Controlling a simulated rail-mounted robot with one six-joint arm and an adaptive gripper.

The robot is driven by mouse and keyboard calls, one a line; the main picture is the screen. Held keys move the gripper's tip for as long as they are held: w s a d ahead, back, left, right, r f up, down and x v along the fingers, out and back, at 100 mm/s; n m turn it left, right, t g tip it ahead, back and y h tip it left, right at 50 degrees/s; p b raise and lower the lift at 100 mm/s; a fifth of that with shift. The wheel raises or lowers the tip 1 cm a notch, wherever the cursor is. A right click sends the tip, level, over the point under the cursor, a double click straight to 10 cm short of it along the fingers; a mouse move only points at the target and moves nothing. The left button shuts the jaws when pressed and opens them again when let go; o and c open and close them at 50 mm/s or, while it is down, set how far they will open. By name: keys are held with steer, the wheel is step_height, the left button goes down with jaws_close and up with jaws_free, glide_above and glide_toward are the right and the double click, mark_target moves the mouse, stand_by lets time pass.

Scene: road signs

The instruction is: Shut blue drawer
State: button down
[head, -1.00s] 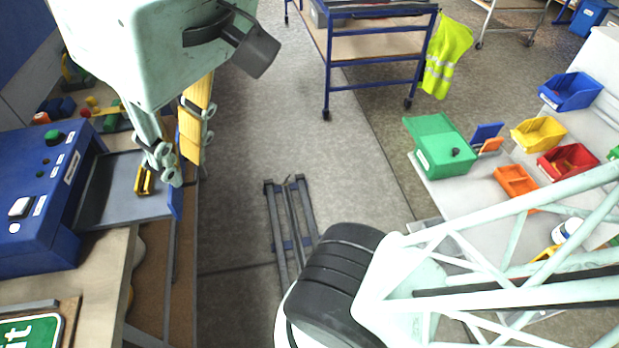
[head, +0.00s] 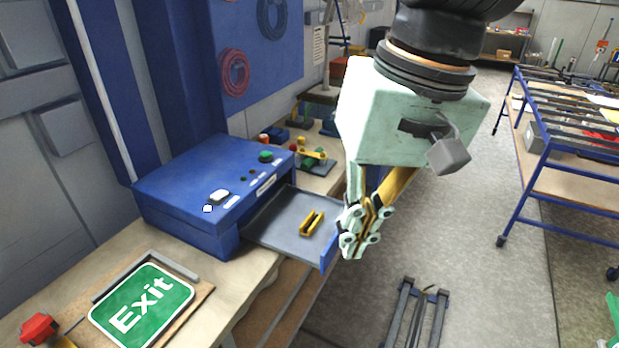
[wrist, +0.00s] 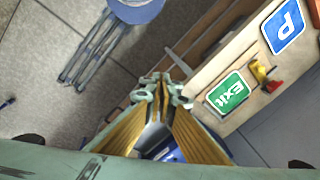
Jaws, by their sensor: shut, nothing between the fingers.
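The blue drawer (head: 329,252) is pulled out of the right side of a blue control box (head: 195,190) on the bench. Its grey tray floor (head: 282,220) shows, and a yellow part (head: 312,223) lies in it. My gripper (head: 354,250) is shut and empty. It is just outside the drawer's blue front, at its right side; I cannot tell if it touches. In the wrist view my gripper (wrist: 160,80) points away from the camera, and a bit of blue shows between the finger links, mostly hidden.
A green Exit sign (head: 141,306) lies on a board on the bench, left of the drawer. A red piece (head: 38,328) is at the near left. Small coloured parts stand behind the box. A blue-framed cart (head: 520,195) stands at the right.

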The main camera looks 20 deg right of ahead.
steer(key=w+d+f+m+g+y+b, duration=0.1)
steer(key=w+d+f+m+y+b, duration=0.1)
steer(key=w+f+m+y, duration=0.45)
steer(key=w+d+f+m+g+y+b, duration=0.1)
steer(key=w+d+f+m+b, duration=0.2)
steer(key=w, duration=0.6)
steer(key=w+d+f+m+t+y, duration=0.4)
steer(key=w+d+f+m, duration=0.1)
steer(key=w+d+f, duration=0.45)
steer(key=w+d+f+m+t+b, duration=0.2)
steer(key=d+f+m+t, duration=0.3)
steer(key=d+f, duration=0.4)
steer(key=w+d+f+m+t+h+b, duration=0.1)
steer(key=d+f+m+t, duration=0.4)
steer(key=d+f, duration=0.5)
steer(key=d+b, duration=0.1)
steer(key=d, duration=0.5)
steer(key=shift+w+d+m, duration=0.2)
steer(key=shift+w+m, duration=0.15)
steer(key=shift+a, duration=0.1)
steer(key=x, duration=1.4)
steer(key=shift+b, duration=0.45)
